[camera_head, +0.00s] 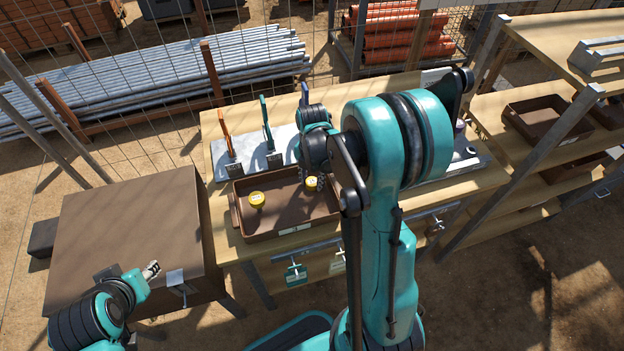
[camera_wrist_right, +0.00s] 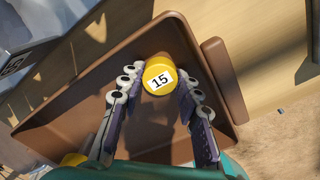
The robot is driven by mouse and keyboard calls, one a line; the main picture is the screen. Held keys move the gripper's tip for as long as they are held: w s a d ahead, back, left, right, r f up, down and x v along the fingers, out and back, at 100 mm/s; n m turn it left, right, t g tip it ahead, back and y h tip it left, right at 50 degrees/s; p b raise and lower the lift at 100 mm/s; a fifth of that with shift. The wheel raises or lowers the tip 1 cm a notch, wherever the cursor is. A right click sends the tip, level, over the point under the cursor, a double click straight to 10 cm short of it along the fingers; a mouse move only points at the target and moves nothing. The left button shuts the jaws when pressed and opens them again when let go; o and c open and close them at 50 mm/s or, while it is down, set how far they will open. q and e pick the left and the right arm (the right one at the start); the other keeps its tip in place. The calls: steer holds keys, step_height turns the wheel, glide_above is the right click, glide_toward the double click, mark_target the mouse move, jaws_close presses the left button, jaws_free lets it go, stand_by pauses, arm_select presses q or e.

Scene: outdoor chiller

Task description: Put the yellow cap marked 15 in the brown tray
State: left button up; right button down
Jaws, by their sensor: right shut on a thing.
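The yellow cap marked 15 (camera_wrist_right: 159,75) is between the fingertips of my right gripper (camera_wrist_right: 160,88), which is shut on it. Its white label faces the wrist camera. In the head view the cap (camera_head: 311,184) shows at the right side of the brown tray (camera_head: 283,234), beside my right gripper (camera_head: 322,181), which my arm partly hides. The cap is inside the tray's outline; I cannot tell whether it touches the floor. A second yellow cap (camera_head: 257,199) sits at the tray's left. My left gripper (camera_head: 151,270) is over the brown box's front edge, away from the tray; its jaw state is unclear.
The tray stands on a wooden bench (camera_head: 228,247). Behind it, a grey panel (camera_head: 257,161) carries orange and teal upright tools. A large brown box (camera_head: 125,225) stands left of the bench. A shelf rack with further brown trays (camera_head: 545,112) stands to the right.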

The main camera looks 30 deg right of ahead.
mark_target(312, 181)
steer(key=c, duration=1.1)
jaws_free()
steer(key=shift+o, duration=0.2)
steer(key=shift+r+p, duration=0.3)
steer(key=shift+p, duration=0.1)
step_height(312, 181, up, 12)
steer(key=f+p, duration=0.1)
steer(key=p, duration=0.2)
steer(key=s+a+r+m+t, duration=0.3)
steer(key=s+a+m, duration=0.2)
steer(key=m, duration=0.7)
steer(key=s+a+r+m+t, duration=0.4)
steer(key=s+a+m, duration=0.2)
steer(key=m, duration=0.6)
steer(key=shift+s+a, duration=0.3)
